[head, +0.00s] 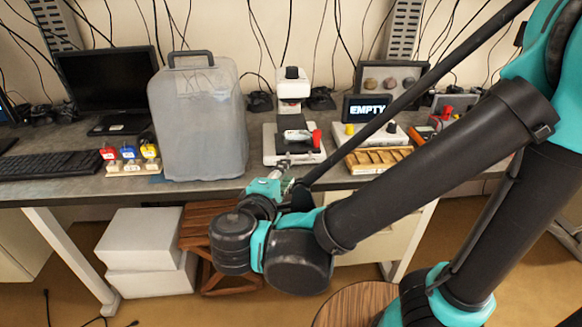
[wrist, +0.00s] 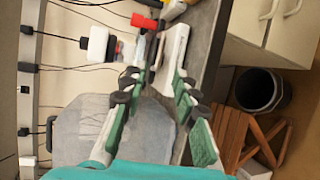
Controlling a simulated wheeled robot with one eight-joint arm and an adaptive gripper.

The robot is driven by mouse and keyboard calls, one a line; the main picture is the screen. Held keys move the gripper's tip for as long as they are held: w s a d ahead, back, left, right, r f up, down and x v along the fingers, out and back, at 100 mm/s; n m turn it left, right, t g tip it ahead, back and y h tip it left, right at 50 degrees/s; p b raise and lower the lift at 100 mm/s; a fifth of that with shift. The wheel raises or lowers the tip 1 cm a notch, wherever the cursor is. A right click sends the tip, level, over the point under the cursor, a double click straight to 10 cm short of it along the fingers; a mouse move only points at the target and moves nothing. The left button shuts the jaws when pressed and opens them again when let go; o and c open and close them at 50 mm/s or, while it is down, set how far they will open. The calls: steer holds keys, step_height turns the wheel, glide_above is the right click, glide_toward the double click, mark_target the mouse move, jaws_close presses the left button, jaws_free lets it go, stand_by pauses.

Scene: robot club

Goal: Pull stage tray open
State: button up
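A white microscope-like device (head: 292,90) stands near the front edge of the bench, with a pale base, a silver part and a red knob (head: 316,138) on its right. The stage tray cannot be made out clearly; a pale base part (wrist: 176,48) shows just beyond my fingertips in the wrist view. That view is turned sideways, with the device's head (wrist: 98,42) at upper left. My gripper (head: 282,172) is at the bench edge, directly in front of the device. Its fingers (wrist: 165,78) are apart with a gap between the tips. Contact with the device cannot be told.
A large translucent cover with a grey handle (head: 200,120) stands close on the left. An "EMPTY" display (head: 367,107), a white button box (head: 368,136) and a wooden rack (head: 378,158) stand on the right. White boxes (head: 145,250) and a wooden stool (head: 198,235) are underneath.

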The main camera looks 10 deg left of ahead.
steer(key=shift+v, duration=1)
steer(key=shift+w+d, duration=0.1)
steer(key=w+d+f+m+g+h, duration=0.25)
steer(key=w+d+f, duration=0.25)
steer(key=d, duration=0.3)
steer(key=w+d+f+m+g+h, duration=0.1)
steer(key=w+d+f+m+g, duration=0.3)
steer(key=d, duration=0.3)
steer(key=d+f+m+g+y, duration=0.2)
steer(key=d+f+m, duration=0.3)
steer(key=d, duration=0.4)
steer(key=s+d+f+m+g+y, duration=0.1)
steer(key=d+f+m+g+y, duration=0.2)
steer(key=d+f+m, duration=0.3)
steer(key=shift+s+d, duration=0.2)
steer(key=shift+d, duration=1.2)
steer(key=shift+m, duration=0.25)
